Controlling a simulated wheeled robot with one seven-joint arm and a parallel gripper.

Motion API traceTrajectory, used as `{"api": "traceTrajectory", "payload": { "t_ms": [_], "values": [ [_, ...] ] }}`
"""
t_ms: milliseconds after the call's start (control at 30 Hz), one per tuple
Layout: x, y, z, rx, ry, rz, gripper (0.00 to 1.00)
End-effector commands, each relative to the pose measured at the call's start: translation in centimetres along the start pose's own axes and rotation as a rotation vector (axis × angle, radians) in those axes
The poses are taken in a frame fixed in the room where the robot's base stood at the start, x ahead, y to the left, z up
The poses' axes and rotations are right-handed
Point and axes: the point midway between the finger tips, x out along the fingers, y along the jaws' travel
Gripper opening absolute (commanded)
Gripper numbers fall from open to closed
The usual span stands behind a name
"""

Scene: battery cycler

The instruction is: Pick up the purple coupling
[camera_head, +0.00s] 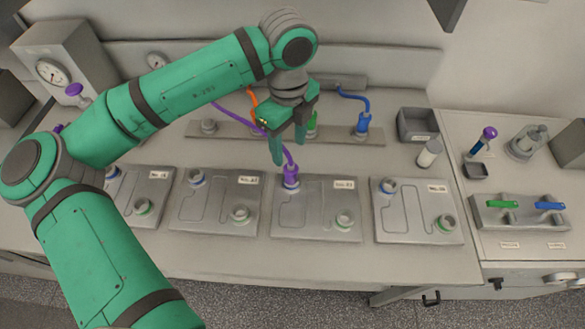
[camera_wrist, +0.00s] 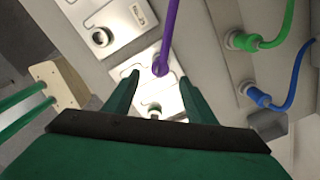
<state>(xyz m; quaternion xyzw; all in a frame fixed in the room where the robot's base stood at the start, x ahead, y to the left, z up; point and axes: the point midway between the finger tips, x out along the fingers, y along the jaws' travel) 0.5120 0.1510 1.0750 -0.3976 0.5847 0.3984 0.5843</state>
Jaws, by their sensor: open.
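The purple coupling (camera_head: 290,178) sits upright on the upper left port of the third grey plate from the left (camera_head: 316,222). A purple hose (camera_head: 270,135) rises from it and runs up and left behind my gripper. My gripper (camera_head: 288,152) is open and empty, pointing down just above the coupling. In the wrist view the purple coupling (camera_wrist: 160,67) shows between the two green fingertips, apart from both. Its lower part where it meets the port is hard to make out there.
A blue coupling (camera_head: 362,123) and a green coupling (camera_head: 313,124) with hoses stand on the rear strip (camera_head: 235,131). Other plates with ports flank this one. A grey bin (camera_head: 416,125) and white cylinder (camera_head: 429,153) stand to the right. The front table edge is bare.

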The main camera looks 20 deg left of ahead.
Motion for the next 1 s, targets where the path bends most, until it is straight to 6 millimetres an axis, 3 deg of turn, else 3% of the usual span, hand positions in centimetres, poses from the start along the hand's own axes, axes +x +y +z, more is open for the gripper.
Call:
{"api": "traceTrajectory", "payload": {
  "t_ms": [300,533,800,1000],
  "values": [
    [4.3,0.0,0.0,0.001,0.000,0.001,0.51],
    [5.8,0.0,-0.1,0.002,0.000,0.001,0.51],
    [9.4,-0.1,-0.3,0.002,0.000,0.000,0.51],
    [10.2,-0.1,-0.3,0.002,0.000,-0.001,0.51]
  ]
}}
